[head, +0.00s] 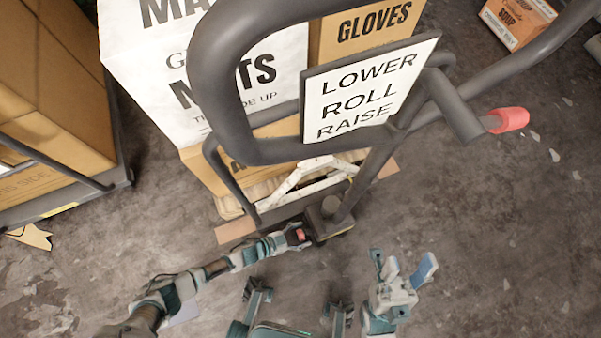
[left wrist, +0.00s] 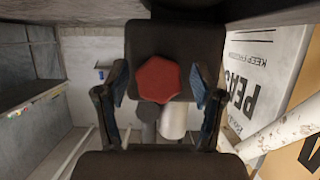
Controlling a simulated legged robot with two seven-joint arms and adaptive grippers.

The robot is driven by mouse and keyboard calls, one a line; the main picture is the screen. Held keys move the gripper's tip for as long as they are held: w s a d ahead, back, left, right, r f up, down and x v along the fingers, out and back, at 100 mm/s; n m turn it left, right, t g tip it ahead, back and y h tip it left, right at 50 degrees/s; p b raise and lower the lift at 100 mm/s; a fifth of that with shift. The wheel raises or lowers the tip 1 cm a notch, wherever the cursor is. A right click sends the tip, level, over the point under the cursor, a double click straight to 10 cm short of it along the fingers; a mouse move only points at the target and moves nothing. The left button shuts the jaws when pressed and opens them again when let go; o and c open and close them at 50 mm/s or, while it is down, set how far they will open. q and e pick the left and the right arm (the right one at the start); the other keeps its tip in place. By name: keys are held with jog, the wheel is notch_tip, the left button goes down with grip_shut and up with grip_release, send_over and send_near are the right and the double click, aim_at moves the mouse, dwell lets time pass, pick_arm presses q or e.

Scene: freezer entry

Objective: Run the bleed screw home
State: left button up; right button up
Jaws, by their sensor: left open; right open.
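The bleed screw appears as a red six-sided knob (left wrist: 158,80) in the left wrist view, in front of a dark block. In the head view a small red part of it (head: 300,234) shows at the foot of the lift truck, beside the dark pump block (head: 330,217). My left gripper (head: 296,238) is open at the knob; in the left wrist view its two fingers (left wrist: 160,84) stand on either side of it, with a gap showing at each side. How deep the knob sits is hidden. My right gripper (head: 404,266) is open and empty, right of the pump block.
The truck's dark loop handle (head: 225,100) rises over the block with a LOWER ROLL RAISE sign (head: 362,90) and a red-ended lever (head: 508,119). Stacked boxes (head: 200,65) stand behind. A brown carton (head: 50,90) stands at left.

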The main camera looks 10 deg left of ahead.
pick_arm(q)
jog(key=shift+d, duration=0.2)
jog(key=c, duration=1.2)
jog(key=shift+o, duration=0.2)
jog(key=shift+a+f, duration=0.1)
jog(key=shift+a, duration=0.15)
jog(key=shift+s+m, duration=0.1)
jog(key=shift+m, duration=0.2)
